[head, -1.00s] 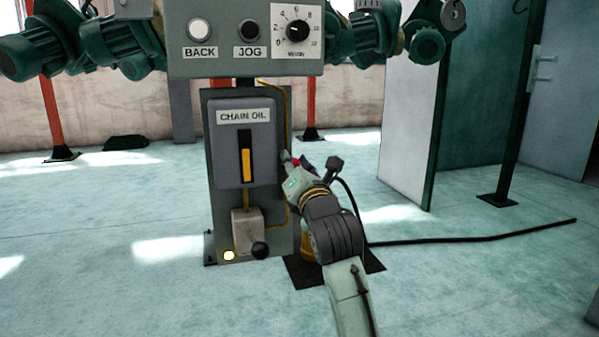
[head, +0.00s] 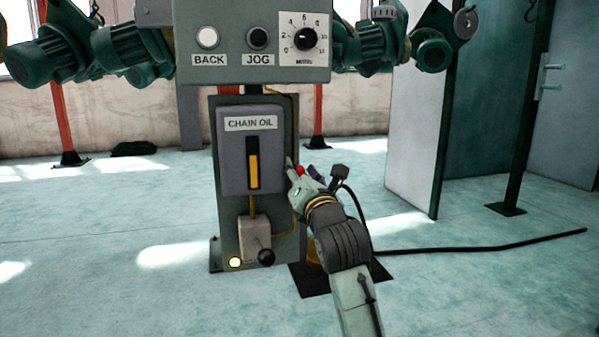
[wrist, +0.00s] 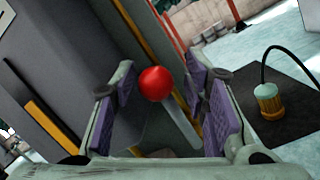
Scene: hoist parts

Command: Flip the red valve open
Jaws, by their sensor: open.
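The red valve shows as a round red knob (wrist: 156,84) on a pale grey lever (wrist: 181,126) in the wrist view. The knob lies between the two purple-padded fingers of my gripper (wrist: 160,105), which are open and apart from it on both sides. In the head view a small part of the red knob (head: 299,170) shows just above my gripper (head: 305,176), right of the chain oil box. My own gripper hides the lever and its mount there.
The chain oil box (head: 235,180) is on a grey post panel beside my gripper. Below it is a small pump box with a black knob (head: 266,257). Open floor lies right.

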